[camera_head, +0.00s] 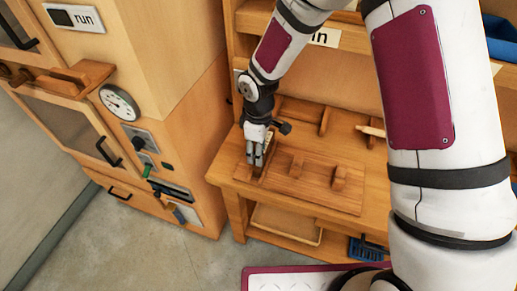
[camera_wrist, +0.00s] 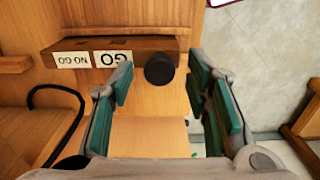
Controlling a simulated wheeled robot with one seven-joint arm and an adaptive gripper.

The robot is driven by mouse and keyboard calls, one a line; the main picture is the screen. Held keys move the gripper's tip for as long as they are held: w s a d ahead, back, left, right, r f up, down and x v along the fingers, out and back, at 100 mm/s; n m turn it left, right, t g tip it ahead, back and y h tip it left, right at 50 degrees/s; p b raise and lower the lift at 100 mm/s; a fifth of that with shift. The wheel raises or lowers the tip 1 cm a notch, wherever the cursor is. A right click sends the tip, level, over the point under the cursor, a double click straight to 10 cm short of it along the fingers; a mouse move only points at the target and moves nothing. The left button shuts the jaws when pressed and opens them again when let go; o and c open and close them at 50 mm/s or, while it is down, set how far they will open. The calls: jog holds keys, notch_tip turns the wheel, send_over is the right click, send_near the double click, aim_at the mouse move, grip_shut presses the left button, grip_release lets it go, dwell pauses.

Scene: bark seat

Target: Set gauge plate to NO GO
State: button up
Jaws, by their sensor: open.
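My gripper (camera_head: 254,158) is low over the left part of the wooden bench in the head view. In the wrist view its green-padded fingers (camera_wrist: 167,95) are open and apart. A wooden bar carries a white NO GO label (camera_wrist: 74,60) and a white GO label (camera_wrist: 112,58), both upside down. A round black knob (camera_wrist: 160,69) lies between the fingertips in the picture, just right of the GO label. I cannot tell whether the fingers touch it. The gauge plate cannot be told apart clearly from the surrounding wood. In the head view my gripper hides most of this spot.
The bench (camera_head: 225,175) has raised wooden blocks (camera_head: 340,178) right of my gripper. A wooden cabinet (camera_head: 185,130) with a dial (camera_head: 119,102) and handles stands at the left. A black cable (camera_wrist: 62,88) curves at the wrist view's left.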

grip_shut()
jog(key=s, duration=0.1)
jog(key=s+a+p, duration=0.1)
jog(key=s, duration=0.1)
jog(key=s+a, duration=0.1)
jog(key=s, duration=0.1)
jog(key=shift+s+p, duration=0.1)
jog(key=shift+p, duration=0.25)
grip_release()
jog(key=shift+s, duration=0.1)
